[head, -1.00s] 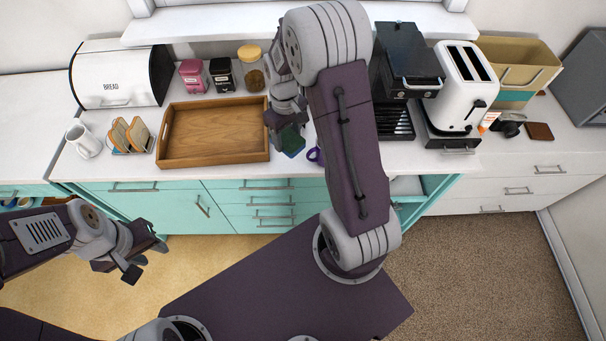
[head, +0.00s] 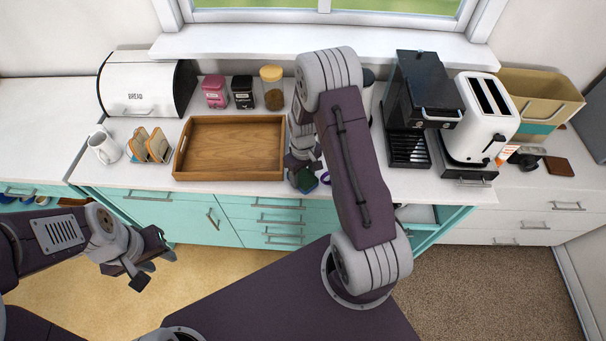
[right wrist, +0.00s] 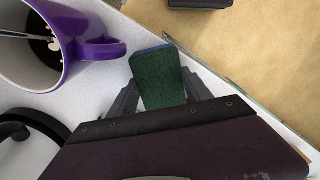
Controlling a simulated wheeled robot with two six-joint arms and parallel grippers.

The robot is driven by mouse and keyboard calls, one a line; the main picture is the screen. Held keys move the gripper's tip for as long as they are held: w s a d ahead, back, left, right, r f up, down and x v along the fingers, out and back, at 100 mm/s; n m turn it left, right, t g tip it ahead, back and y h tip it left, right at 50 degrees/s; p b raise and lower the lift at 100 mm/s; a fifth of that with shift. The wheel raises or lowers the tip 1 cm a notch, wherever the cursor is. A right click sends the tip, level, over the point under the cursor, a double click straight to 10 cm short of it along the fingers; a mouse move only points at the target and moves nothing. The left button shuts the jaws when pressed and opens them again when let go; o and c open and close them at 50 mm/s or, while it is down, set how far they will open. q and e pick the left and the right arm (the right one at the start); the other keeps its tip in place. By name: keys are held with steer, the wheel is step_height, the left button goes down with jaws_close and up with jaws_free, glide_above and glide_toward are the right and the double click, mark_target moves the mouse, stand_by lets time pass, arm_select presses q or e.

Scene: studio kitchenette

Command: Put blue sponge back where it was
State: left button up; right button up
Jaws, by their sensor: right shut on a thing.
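The blue sponge (head: 305,181) has a dark green scouring face. It shows in the right wrist view (right wrist: 158,78) between the fingers of my right gripper (right wrist: 165,95). My right gripper (head: 301,168) is shut on it near the counter's front edge, just right of the wooden tray. I cannot tell whether the sponge touches the counter. My left gripper (head: 155,263) is empty, its fingers apart, in front of the cabinets and below counter height.
A purple mug (right wrist: 70,45) with a spoon in it stands close beside the sponge. The wooden tray (head: 235,175), toast rack (head: 150,147), white jug (head: 103,148) and bread bin (head: 140,90) are to the left. The coffee machine (head: 420,90) and toaster (head: 482,115) are to the right.

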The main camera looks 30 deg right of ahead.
steer(key=shift+f, duration=0.1)
steer(key=o, duration=1.3)
steer(key=shift+a, duration=0.1)
